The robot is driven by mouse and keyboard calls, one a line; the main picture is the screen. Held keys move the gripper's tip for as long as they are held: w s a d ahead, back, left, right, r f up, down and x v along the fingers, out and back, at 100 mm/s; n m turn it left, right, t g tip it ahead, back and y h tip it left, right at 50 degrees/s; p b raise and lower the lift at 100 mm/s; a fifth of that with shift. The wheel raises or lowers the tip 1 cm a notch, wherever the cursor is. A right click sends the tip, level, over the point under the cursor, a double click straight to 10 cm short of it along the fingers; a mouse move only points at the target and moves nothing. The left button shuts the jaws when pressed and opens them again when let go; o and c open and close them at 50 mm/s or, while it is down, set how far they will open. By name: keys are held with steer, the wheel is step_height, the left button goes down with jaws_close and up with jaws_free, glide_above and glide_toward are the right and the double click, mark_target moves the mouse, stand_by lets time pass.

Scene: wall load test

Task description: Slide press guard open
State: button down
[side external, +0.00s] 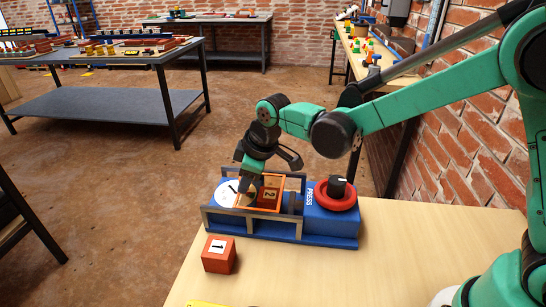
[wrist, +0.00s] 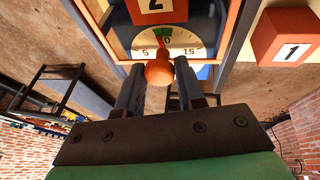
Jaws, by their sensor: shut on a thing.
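The press (side external: 300,230) is a blue base with grey rails on the wooden table, marked PRESS. Its guard (side external: 272,209) is an orange frame between the rails. A red block marked 2 (side external: 268,195) shows inside the frame; it also shows at the top of the wrist view (wrist: 156,8). My gripper (side external: 246,186) points down at the guard's left side. In the wrist view my gripper (wrist: 160,76) has its fingers on both sides of the guard's round orange knob (wrist: 158,72), shut on it. A white dial (side external: 229,193) lies at the left end, partly hidden by my gripper.
A red block marked 1 (side external: 219,253) stands on the table (side external: 380,270) in front of the press. A red ring with a black knob (side external: 337,193) is on the press's right end. The table's right part is clear. A brick wall (side external: 470,140) rises behind on the right.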

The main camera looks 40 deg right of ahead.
steer(key=shift+w+a, duration=1.65)
steer(key=shift+w, duration=0.3)
steer(key=c, duration=0.6)
jaws_free()
steer(key=shift+a, duration=0.1)
step_height(320, 180, up, 7)
